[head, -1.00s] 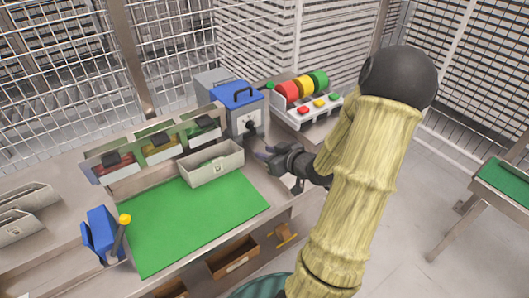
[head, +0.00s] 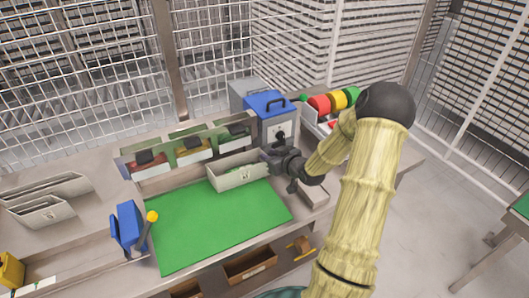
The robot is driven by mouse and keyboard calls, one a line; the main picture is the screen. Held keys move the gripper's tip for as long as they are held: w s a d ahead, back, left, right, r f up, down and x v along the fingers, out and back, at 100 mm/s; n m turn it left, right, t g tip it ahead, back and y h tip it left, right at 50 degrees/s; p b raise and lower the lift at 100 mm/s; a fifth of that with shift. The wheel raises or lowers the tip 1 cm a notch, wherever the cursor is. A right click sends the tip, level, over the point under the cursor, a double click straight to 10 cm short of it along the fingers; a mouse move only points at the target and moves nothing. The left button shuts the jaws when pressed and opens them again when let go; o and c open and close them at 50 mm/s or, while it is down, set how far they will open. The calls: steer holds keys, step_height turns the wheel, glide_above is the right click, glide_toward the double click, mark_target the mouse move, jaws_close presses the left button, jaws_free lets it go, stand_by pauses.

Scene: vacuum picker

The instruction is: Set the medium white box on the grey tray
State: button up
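A light grey-white open box (head: 238,177) with a small label on its front stands at the back edge of the green mat, and may be the medium white box. My gripper (head: 270,158) is at this box's right end, with its fingers at or just over the end wall. I cannot tell whether they touch it or are closed on it. Two more pale open boxes stand at the far left, a larger one (head: 45,190) behind a smaller one (head: 40,213). A flat pale grey piece (head: 315,193) lies below my wrist, partly hidden; I cannot tell whether it is the grey tray.
The green mat (head: 210,222) is clear. A blue holder (head: 127,227) with a yellow-knobbed lever stands at its left. A rack of coloured bins (head: 195,150) and a blue-topped machine (head: 270,115) stand behind. Wooden drawers (head: 250,265) are under the front edge. Wire fencing encloses the bench.

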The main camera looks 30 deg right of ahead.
steer(key=shift+x, duration=2.05)
jaws_close()
steer(key=shift+s+d, duration=0.1)
steer(key=shift+s, duration=0.1)
